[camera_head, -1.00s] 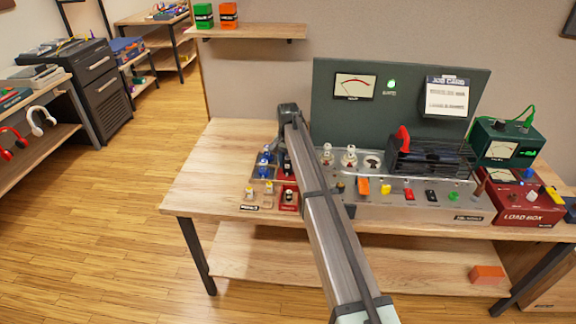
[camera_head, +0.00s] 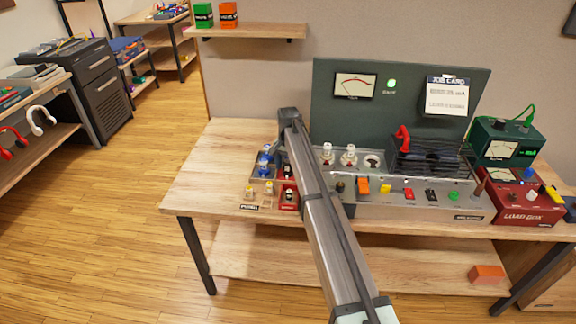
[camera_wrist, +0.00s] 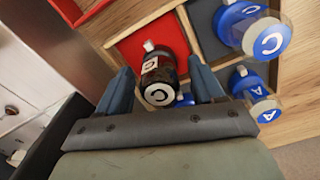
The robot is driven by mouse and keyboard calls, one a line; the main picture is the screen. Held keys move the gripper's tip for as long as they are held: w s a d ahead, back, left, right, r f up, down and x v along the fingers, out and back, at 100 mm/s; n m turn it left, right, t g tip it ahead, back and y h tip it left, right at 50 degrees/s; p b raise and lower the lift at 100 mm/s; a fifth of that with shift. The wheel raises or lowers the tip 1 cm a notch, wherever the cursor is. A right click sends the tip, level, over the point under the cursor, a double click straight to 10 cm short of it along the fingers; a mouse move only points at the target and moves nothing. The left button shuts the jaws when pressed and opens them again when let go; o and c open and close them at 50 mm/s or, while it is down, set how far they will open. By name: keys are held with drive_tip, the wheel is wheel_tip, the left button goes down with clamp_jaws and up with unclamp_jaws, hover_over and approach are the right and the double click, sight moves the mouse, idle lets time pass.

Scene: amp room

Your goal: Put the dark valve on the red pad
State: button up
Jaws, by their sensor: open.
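The dark valve (camera_wrist: 158,72) shows in the wrist view between my fingers, with its round C-marked end toward the camera and its white tip at the far end. The red pad (camera_wrist: 136,48) lies behind that tip; I cannot tell whether the valve touches it. My gripper (camera_wrist: 162,80) is open, one finger on each side of the valve, with gaps visible. In the head view my arm hides most of the gripper over the sorting tray. A red section (camera_head: 284,204) at the tray's front holds a dark valve with a pale top.
Blue-marked valves C (camera_wrist: 267,38) and A (camera_wrist: 260,100) stand close to the right finger. White valves (camera_head: 327,154) stand on the metal amp chassis (camera_head: 420,212) right of my arm. A red load box (camera_head: 525,203) is farther right. The bench's left end (camera_head: 200,185) is clear.

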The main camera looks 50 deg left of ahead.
sight(288, 161)
drive_tip(key=shift+r, duration=0.1)
wheel_tip(288, 161, up, 12)
idle(0.5)
